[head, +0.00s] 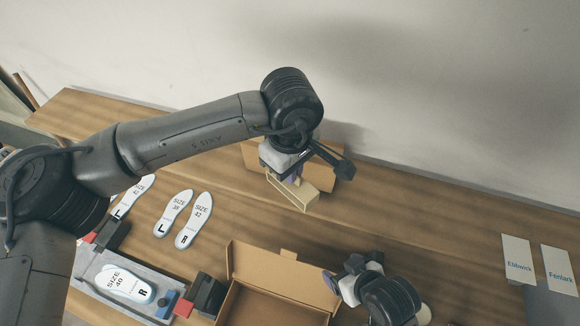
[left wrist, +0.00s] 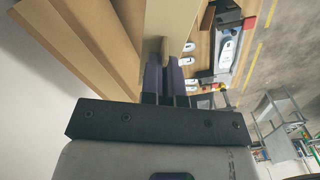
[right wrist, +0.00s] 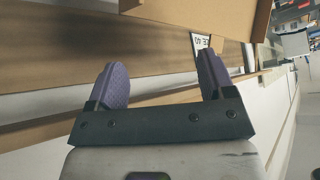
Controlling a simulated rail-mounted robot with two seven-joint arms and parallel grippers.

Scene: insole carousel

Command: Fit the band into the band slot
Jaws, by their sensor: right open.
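My left gripper (head: 290,178) is over the back of the table, its purple fingers (left wrist: 166,80) close together on the thin edge of a pale tan piece. This piece, which looks like the band (head: 293,194), is long and box-like and hangs below the fingers. It also shows in the left wrist view (left wrist: 175,22). A brown cardboard holder (head: 341,168) stands right behind it; I cannot tell if they touch. I cannot make out the band slot. My right gripper (head: 338,279) is open and empty beside the open box; its fingers are apart in the right wrist view (right wrist: 160,68).
An open cardboard box (head: 236,303) stands at the front middle. Loose insoles (head: 172,213) lie to its left, and a grey tray (head: 95,272) holds a size 40 insole (head: 125,284). Cards marked Ebbwick (head: 518,259) and Fenlark (head: 559,269) are at right. The table between is clear.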

